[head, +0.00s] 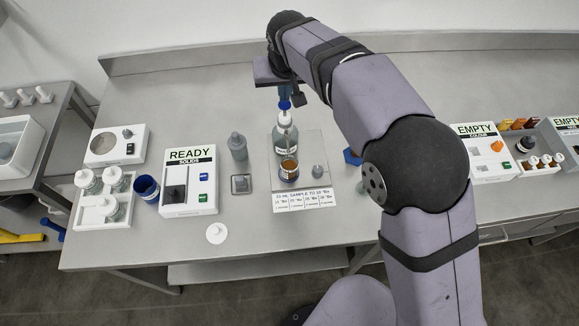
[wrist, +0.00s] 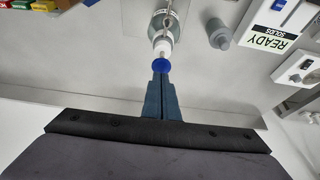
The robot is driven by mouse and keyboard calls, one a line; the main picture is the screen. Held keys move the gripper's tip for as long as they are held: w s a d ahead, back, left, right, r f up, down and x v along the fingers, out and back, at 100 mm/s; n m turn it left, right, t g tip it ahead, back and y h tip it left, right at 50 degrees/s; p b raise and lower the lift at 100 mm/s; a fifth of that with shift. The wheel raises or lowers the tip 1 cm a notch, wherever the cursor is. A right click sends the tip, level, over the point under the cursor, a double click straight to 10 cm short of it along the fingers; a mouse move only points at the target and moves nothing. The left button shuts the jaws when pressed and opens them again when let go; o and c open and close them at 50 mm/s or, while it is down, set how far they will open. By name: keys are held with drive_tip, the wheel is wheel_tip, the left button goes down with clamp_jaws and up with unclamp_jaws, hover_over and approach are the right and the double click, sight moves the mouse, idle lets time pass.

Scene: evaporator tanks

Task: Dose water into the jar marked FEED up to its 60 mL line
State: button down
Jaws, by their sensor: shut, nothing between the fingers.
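My gripper (head: 285,93) is shut and empty, its blue fingers pointing down at the blue knob (head: 285,104) on top of a white-capped dispenser bottle (head: 285,138). In the wrist view the fingertips (wrist: 162,76) meet or nearly meet the knob (wrist: 162,65); I cannot tell whether they touch. The bottle (wrist: 170,14) is partly hidden behind its white cap (wrist: 163,44). A small glass jar (head: 289,171) with an amber band or contents stands just in front of the bottle. Its label, graduation lines and water level are too small to read; I cannot confirm it is FEED.
A card (head: 302,201) lies in front of the jar. A grey bottle (head: 238,146) and the READY box (head: 189,182) stand left. A tray of jars (head: 103,200) and a blue cup (head: 147,189) are farther left. EMPTY stations (head: 483,153) stand right, beyond my arm.

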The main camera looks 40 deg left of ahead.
sight(285, 104)
drive_tip(key=shift+f, duration=0.2)
drive_tip(key=shift+f+b, duration=1.4)
drive_tip(key=shift+f, duration=0.5)
drive_tip(key=shift+r, duration=0.15)
drive_tip(key=shift+r+p, duration=1.85)
drive_tip(key=shift+r, duration=0.25)
drive_tip(key=shift+r+p, duration=2.1)
drive_tip(key=shift+r, duration=0.3)
